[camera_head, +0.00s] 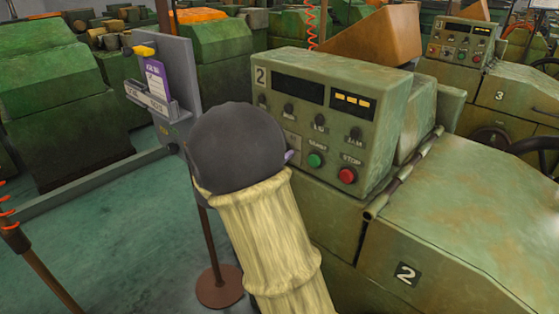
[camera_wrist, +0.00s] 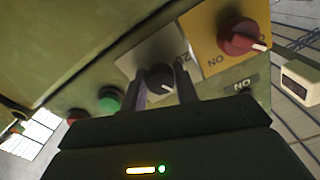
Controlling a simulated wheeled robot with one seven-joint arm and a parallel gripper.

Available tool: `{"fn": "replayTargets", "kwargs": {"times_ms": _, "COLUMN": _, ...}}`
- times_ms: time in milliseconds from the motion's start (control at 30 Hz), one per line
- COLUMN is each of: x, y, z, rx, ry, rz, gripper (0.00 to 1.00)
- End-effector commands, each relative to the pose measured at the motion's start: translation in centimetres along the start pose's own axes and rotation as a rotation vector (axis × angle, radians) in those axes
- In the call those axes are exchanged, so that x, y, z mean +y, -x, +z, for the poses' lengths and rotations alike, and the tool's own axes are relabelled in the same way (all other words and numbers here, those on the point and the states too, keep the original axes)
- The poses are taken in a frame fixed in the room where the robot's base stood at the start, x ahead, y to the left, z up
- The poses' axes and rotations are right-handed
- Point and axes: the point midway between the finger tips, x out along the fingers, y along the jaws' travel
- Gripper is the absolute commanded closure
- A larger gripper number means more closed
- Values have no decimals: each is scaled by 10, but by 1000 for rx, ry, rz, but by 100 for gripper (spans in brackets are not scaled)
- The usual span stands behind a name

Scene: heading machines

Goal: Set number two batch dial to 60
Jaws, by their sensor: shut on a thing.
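The number two machine's control box (camera_head: 375,140) bears a "2" label at its upper left. In the wrist view, a small black dial (camera_wrist: 160,76) with a white pointer mark sits on a pale plate (camera_wrist: 140,58). My gripper (camera_wrist: 162,88) has one finger on each side of this dial and is shut on it. The pointer slants toward the lower right of the picture. Most scale markings are hidden or too blurred to read. In the head view my dark wrist and pale-sleeved arm hide the dial and nearly all of the gripper.
A red switch (camera_wrist: 240,40) on a yellow plate sits beside the dial. A green button (camera_head: 315,160) and a red STOP button (camera_head: 347,176) are on the box's front. A grey stand (camera_head: 178,75) with a purple card is left of my arm.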

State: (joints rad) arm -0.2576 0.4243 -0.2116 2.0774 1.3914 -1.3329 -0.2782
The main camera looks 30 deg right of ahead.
Motion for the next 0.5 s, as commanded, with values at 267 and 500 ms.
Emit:
{"fn": "replayTargets", "kwargs": {"times_ms": 267, "x": 1, "y": 0, "z": 5, "rx": 0, "ry": -266, "rz": 0, "gripper": 93}}
{"fn": "replayTargets", "kwargs": {"times_ms": 500, "x": 1, "y": 0, "z": 5, "rx": 1, "ry": -493, "rz": 0, "gripper": 93}}
